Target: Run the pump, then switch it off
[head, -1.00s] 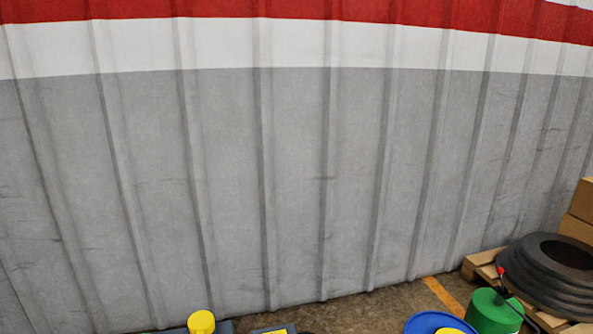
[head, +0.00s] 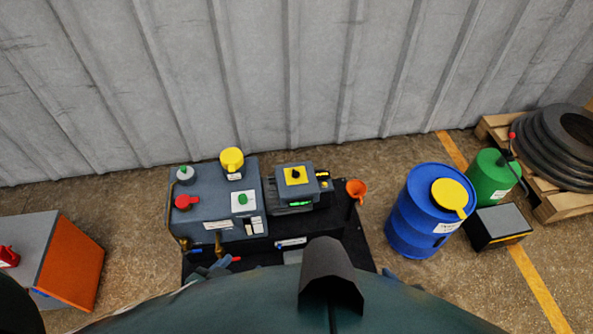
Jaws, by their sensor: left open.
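The pump unit is a blue-grey housing (head: 210,208) on a black base (head: 350,245) in the middle of the head view. Its top carries a yellow cap (head: 232,159), a red knob (head: 187,201), a grey-green cap (head: 185,175) and a green button on a white plate (head: 242,199). Beside it is a box with a black rotary switch (head: 295,174) on a yellow plate and a lit green display (head: 299,204). My right gripper is not visible.
An orange funnel (head: 357,188) stands at the base's right. Further right are a blue drum (head: 425,215), a green can (head: 490,177), a black box (head: 498,228) and a pallet with black rings (head: 555,145). An orange-sided cabinet (head: 72,262) stands left. A corrugated wall is behind.

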